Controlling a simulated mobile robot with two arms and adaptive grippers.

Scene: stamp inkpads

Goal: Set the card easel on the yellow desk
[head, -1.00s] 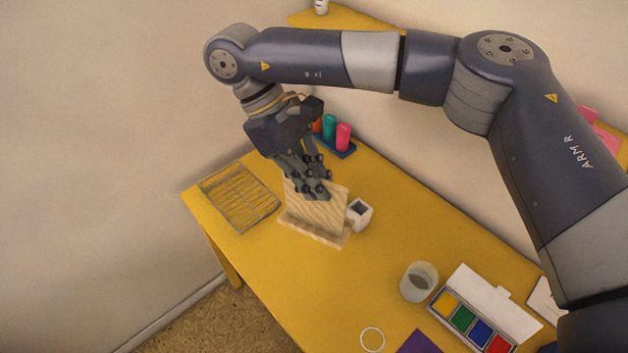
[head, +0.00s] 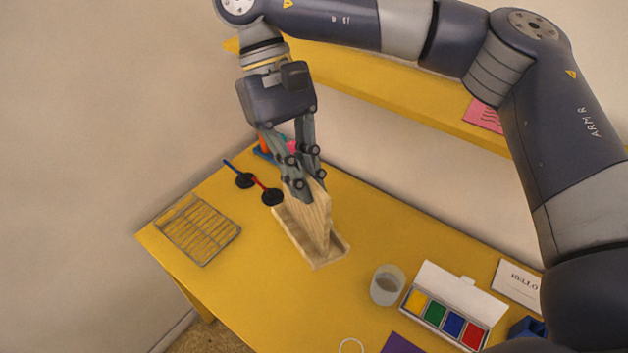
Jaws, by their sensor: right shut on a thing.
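The card easel (head: 319,222) is light wood, with an upright board rising from a long shallow base. My right gripper (head: 306,188) comes down from above and is shut on the top of the board. The easel is upright over the middle of the yellow desk (head: 365,228); I cannot tell whether its base touches the desktop. The gripper fingers cover the board's upper left part. My left gripper is not in view.
A wire rack (head: 199,231) lies at left. Two black-based stamps (head: 271,197) stand behind the easel, near a partly hidden blue holder (head: 263,153). A grey cup (head: 387,286) and four-colour inkpad box (head: 447,315) are at right. A yellow shelf (head: 400,95) runs behind.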

